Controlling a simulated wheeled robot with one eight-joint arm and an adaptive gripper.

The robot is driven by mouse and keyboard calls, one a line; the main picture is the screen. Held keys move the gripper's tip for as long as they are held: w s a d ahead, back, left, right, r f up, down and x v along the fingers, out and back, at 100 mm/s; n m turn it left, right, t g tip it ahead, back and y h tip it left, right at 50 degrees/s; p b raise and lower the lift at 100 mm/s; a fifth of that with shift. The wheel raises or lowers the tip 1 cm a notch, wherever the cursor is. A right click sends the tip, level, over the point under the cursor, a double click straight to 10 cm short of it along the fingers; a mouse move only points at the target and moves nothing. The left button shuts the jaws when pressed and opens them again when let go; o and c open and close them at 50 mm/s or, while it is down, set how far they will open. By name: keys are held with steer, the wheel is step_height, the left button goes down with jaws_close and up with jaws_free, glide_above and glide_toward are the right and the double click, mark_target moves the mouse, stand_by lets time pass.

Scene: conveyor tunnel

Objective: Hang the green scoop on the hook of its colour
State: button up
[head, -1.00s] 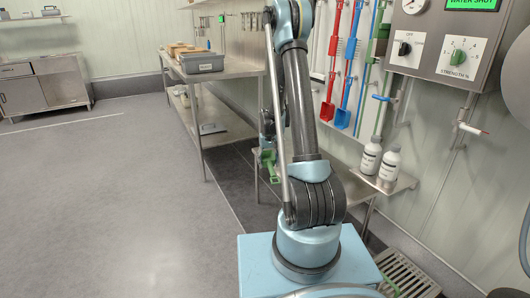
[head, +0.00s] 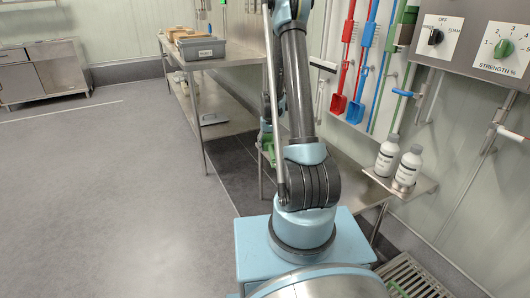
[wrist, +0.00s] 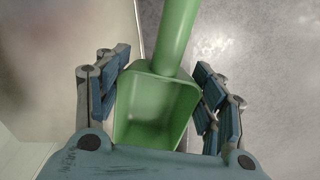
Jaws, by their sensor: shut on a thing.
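The green scoop (wrist: 155,110) fills the middle of the wrist view, its bowl between the two blue-padded fingers and its handle running up out of the picture. My gripper (wrist: 163,88) is shut on the bowl. In the head view the scoop (head: 269,147) shows small and partly hidden behind my arm, low beside the steel bench. A red scoop (head: 338,104) and a blue scoop (head: 355,111) hang on the right wall. A long green tool (head: 399,75) hangs to their right, partly behind the control box. The hook for the green scoop cannot be made out.
Two white bottles (head: 388,155) stand on a small wall shelf (head: 425,185) below the tools. A steel bench (head: 235,70) with a grey bin (head: 202,51) runs along the back. A control box (head: 485,40) juts out at the right. Open floor (head: 110,180) lies left.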

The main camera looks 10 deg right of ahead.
mark_target(268, 140)
steer(key=w+d+n, duration=0.1)
steer(key=w+n, duration=0.2)
steer(key=w, duration=0.9)
steer(key=f, duration=0.3)
steer(key=shift+d+f+n, duration=0.2)
steer(key=shift+f+n, duration=0.1)
steer(key=shift+f, duration=2.6)
steer(key=o, duration=1.3)
